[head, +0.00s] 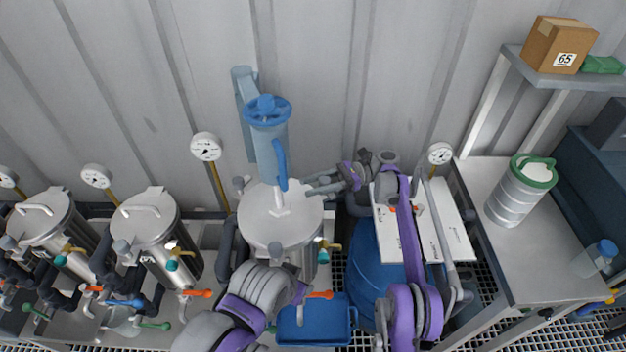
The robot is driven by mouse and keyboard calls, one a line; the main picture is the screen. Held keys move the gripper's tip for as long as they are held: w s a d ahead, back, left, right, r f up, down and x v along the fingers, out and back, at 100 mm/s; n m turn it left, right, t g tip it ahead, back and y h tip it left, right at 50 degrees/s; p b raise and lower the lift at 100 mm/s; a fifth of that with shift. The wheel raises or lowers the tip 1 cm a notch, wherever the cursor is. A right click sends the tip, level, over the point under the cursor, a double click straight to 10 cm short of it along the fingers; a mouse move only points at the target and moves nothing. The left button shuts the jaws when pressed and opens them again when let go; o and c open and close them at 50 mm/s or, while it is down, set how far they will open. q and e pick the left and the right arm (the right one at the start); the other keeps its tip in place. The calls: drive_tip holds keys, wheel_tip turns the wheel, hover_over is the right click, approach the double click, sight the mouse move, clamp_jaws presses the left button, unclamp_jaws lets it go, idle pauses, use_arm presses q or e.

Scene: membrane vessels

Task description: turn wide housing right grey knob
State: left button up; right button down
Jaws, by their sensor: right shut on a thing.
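The wide housing (262,222) is a broad steel cylinder with a pale lid, upright in the middle of the head view. My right gripper (322,184) reaches in from the right at the housing's right rim. Its jaws are shut on the right grey knob, which they mostly hide. My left arm comes in from the bottom, in front of the housing. The end of my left gripper (301,292) is low at the housing's front, and its jaws are not clear.
A tall blue vessel (268,150) rises behind the lid. Two narrower steel housings (150,225) (45,225) stand left. Gauges (206,147) line the wall. A blue tray (318,330) lies in front, and a blue barrel (368,265) stands right. A bench (525,260) holds a green-lidded canister (520,190).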

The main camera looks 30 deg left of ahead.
idle(0.4)
drive_tip(key=shift+c, duration=2.2)
unclamp_jaws()
wheel_tip(320, 180, up, 10)
drive_tip(key=p, duration=0.1)
